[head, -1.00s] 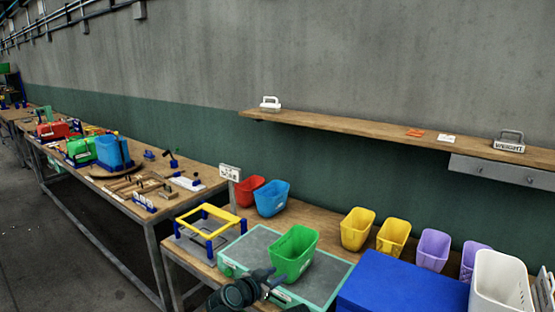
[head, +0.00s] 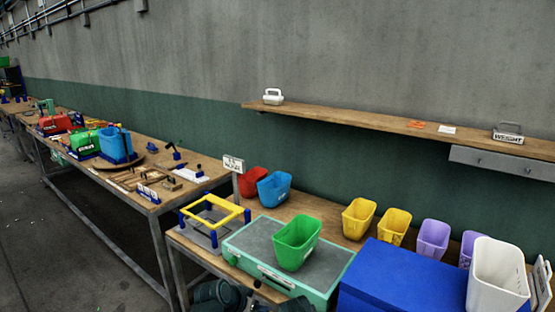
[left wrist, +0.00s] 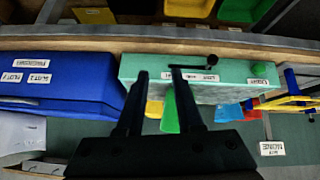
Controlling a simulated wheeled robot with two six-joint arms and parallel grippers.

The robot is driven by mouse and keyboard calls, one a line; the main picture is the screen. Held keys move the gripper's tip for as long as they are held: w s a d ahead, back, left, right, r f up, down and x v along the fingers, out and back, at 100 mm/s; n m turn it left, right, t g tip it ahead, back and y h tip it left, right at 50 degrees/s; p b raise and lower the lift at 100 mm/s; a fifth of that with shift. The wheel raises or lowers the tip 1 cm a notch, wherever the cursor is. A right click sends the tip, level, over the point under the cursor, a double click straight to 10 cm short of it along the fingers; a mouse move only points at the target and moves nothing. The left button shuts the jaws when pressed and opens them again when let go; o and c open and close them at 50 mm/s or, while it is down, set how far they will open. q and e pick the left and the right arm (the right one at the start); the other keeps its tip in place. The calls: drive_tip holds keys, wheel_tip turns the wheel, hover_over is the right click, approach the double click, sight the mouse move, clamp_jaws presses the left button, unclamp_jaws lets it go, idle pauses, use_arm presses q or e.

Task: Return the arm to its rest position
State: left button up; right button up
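My left arm shows at the bottom edge in the head view. Its gripper (head: 253,293) is low at the front of the green-edged press box (head: 330,291), below the green bin (head: 298,243) that stands on the box's grey top. In the left wrist view the two dark fingers of the left gripper (left wrist: 155,78) are apart with nothing between them. Beyond them is the green box front (left wrist: 140,68) with white labels and a dark lever. My right gripper cannot be made out.
A blue box (head: 385,275) stands right of the press box, with a white bin (head: 497,275) beyond. A yellow-topped frame (head: 213,212) stands left. Red, blue, yellow and purple bins line the back. A shelf (head: 370,122) runs above. Floor at lower left is clear.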

use_arm(q)
drive_tip(key=s+a+f+n+g+y, duration=0.5)
drive_tip(key=s+a+n+g, duration=0.1)
drive_tip(key=s+a, duration=0.45)
drive_tip(key=s+d+m+y, duration=0.1)
drive_tip(key=s+d+m, duration=0.3)
drive_tip(key=d, duration=0.6)
drive_tip(key=shift+s+g, duration=0.4)
drive_tip(key=shift+s, duration=0.5)
idle(0.5)
